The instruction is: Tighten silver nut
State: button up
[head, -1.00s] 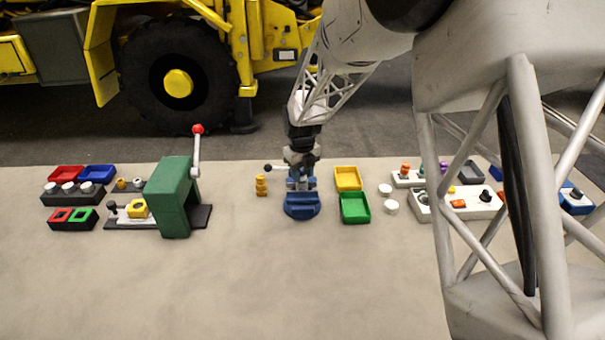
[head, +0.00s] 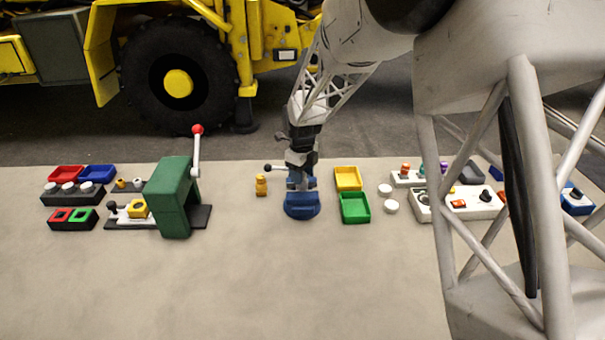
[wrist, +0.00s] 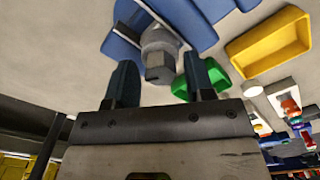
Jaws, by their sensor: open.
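A silver hex nut (wrist: 158,66) shows in the wrist view, on a grey bolt-like part held in a blue vise (wrist: 203,25). The nut lies between the two fingers of my gripper (wrist: 160,84), which are open with a gap on both sides. In the head view my gripper (head: 300,181) points down over the blue vise (head: 302,207). The nut is hidden there behind the gripper, and I cannot tell its thread position.
A yellow tray (head: 348,178) and a green tray (head: 355,208) stand just right of the vise. A green press (head: 174,197) stands farther left. The front table is clear.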

jog(key=n, duration=0.5)
jog(key=shift+n, duration=1.2)
jog(key=shift+n, duration=0.3)
jog(key=shift+n, duration=1)
jog(key=n, duration=0.4)
jog(key=shift+n, duration=2.7)
jog(key=shift+c, duration=0.3)
grip_shut()
